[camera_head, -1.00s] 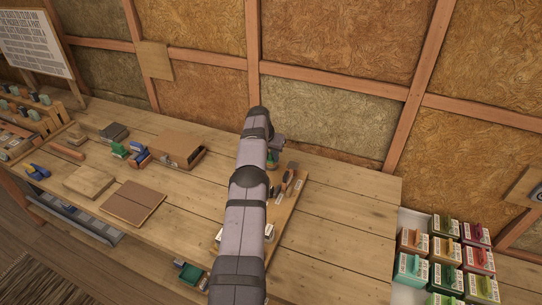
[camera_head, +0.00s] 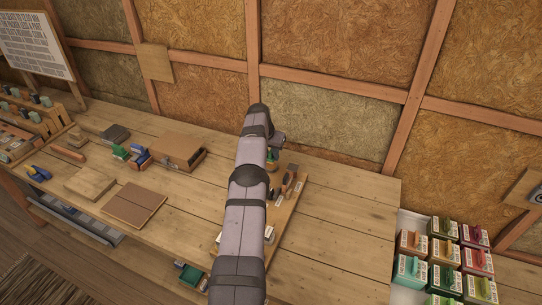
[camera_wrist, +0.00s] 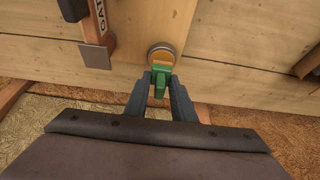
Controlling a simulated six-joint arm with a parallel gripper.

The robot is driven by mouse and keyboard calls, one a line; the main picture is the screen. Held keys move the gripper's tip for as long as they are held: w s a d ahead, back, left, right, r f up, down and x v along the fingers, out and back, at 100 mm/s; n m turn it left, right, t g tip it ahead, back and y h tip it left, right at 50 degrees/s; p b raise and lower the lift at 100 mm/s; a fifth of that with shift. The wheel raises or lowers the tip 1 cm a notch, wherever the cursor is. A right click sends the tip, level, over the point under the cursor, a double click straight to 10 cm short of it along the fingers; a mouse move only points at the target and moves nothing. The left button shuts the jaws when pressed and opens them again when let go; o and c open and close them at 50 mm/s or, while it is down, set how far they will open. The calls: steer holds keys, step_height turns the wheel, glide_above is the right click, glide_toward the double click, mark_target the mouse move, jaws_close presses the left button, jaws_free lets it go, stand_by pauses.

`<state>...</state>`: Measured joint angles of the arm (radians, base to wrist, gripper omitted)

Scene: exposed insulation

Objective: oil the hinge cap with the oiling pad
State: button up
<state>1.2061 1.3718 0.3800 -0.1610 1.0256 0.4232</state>
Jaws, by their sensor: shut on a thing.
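In the wrist view, my gripper (camera_wrist: 160,85) is shut on a small green piece (camera_wrist: 160,79), which looks like the handle of the oiling pad. In the head view, my gripper (camera_head: 274,150) is low over the back of the bench, mostly behind my arm. A bit of green and orange (camera_head: 272,165) shows beneath it.
A wooden board (camera_head: 287,203) with tools and labels lies beside my arm. A brown box (camera_head: 178,151), pads and wooden blocks (camera_head: 90,183) are to the left. A white tray (camera_head: 405,225) of coloured boxes is to the right. The bench right of the board is clear.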

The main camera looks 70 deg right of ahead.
steer(key=shift+r+p, duration=1.75)
steer(key=shift+r, duration=0.7)
